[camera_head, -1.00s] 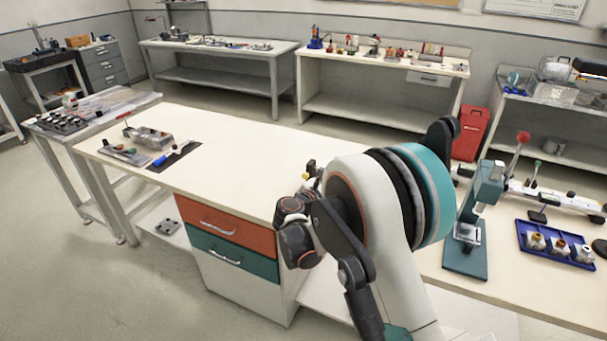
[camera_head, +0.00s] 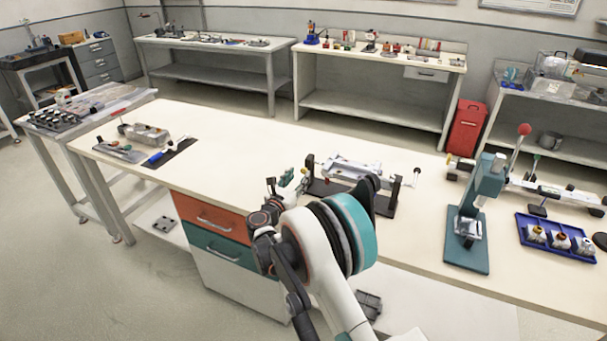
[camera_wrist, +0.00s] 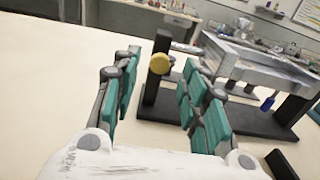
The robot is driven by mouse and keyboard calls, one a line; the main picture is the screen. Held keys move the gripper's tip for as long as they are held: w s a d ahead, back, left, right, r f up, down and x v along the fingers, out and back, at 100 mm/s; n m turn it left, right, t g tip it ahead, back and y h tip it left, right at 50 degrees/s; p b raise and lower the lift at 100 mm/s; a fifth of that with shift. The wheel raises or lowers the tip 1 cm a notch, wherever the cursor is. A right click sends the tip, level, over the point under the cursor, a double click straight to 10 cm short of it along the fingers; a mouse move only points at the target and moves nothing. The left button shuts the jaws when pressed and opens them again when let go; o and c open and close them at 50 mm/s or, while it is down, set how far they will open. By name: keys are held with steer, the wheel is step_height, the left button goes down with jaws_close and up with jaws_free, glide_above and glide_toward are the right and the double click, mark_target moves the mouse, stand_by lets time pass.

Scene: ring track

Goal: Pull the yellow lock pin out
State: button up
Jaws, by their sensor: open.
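The yellow lock pin shows as a round yellow knob (camera_wrist: 159,63) on a black upright of the fixture in the wrist view. The fixture has a dark base (camera_wrist: 165,108) and a silver frame (camera_wrist: 255,68); its frame also shows in the head view (camera_head: 352,168). My gripper (camera_wrist: 162,72) is open, with a teal-padded finger on either side of the knob in the picture. The knob appears beyond the fingertips; the exact gap is unclear. In the head view my gripper (camera_head: 280,182) is left of the fixture, whose front is partly hidden by my arm.
A teal press (camera_head: 475,215) and a blue tray (camera_head: 556,240) with several fittings stand at the right of the bench. The white bench top (camera_head: 230,150) between is clear.

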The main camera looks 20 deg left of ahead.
mark_target(303, 172)
steer(key=shift+w+d+b, duration=0.15)
steer(key=shift+w+b, duration=0.1)
steer(key=shift+w, duration=1.1)
steer(key=shift+w+d+b, duration=0.1)
steer(key=shift+w+b, duration=0.15)
steer(key=shift+w, duration=1.05)
